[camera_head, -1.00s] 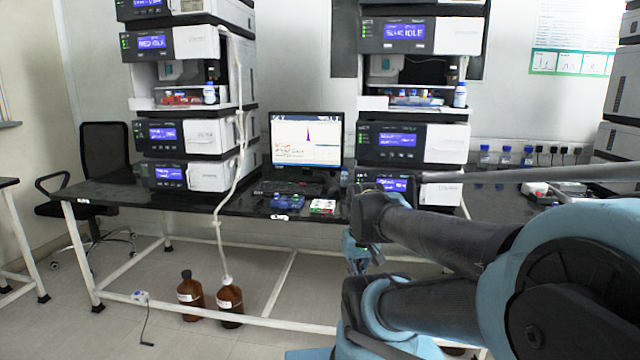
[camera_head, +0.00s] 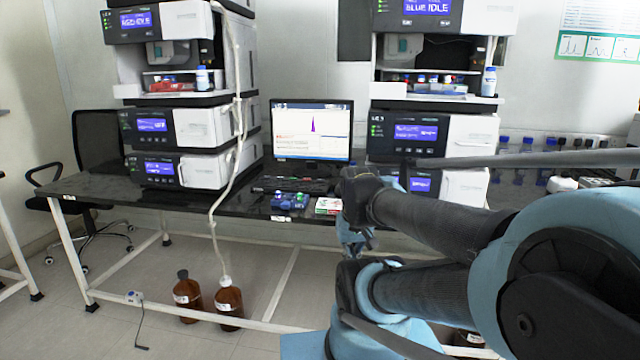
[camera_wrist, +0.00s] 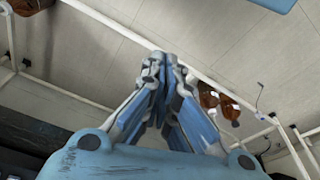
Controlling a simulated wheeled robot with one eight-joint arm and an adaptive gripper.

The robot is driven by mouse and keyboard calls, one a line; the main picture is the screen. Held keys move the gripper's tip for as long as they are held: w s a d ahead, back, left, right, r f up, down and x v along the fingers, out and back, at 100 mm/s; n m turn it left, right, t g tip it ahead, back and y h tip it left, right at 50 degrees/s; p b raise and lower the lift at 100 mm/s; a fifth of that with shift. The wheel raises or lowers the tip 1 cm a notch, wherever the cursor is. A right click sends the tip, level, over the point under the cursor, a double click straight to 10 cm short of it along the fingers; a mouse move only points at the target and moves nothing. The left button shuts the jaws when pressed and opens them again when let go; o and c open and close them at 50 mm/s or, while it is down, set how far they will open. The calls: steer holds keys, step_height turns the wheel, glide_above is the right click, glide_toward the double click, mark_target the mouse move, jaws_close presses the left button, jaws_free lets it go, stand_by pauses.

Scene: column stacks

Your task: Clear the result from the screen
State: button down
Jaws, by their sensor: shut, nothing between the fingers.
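The screen (camera_head: 311,131) stands on the dark bench between two instrument stacks. It shows a white window with a single purple peak, and small text at its upper left. A keyboard (camera_head: 292,184) lies in front of it. My gripper (camera_wrist: 165,62) is shut and empty in the wrist view, over the floor and a white bench rail. In the head view my arm reaches in from the right, and its wrist end is in front of the bench's front edge, right of and below the screen. The gripper's fingertips are hard to make out there.
Blue and red-white small items (camera_head: 328,206) lie at the bench's front edge before the keyboard. A left stack (camera_head: 203,128) and a right stack (camera_head: 470,133) flank the screen. Brown bottles (camera_head: 229,300) stand on the floor beneath. A pale tube hangs from the left stack.

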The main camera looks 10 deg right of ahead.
step_height(320, 180, up, 16)
steer(key=m+t+y, duration=0.3)
steer(key=m+t, duration=0.3)
glide_above(323, 180)
steer(key=shift+w+t, duration=0.3)
steer(key=shift+w, duration=0.1)
steer(key=shift+f, duration=4.35)
steer(key=shift+f, duration=0.2)
steer(key=shift+s+f, duration=0.1)
steer(key=shift+f, duration=0.05)
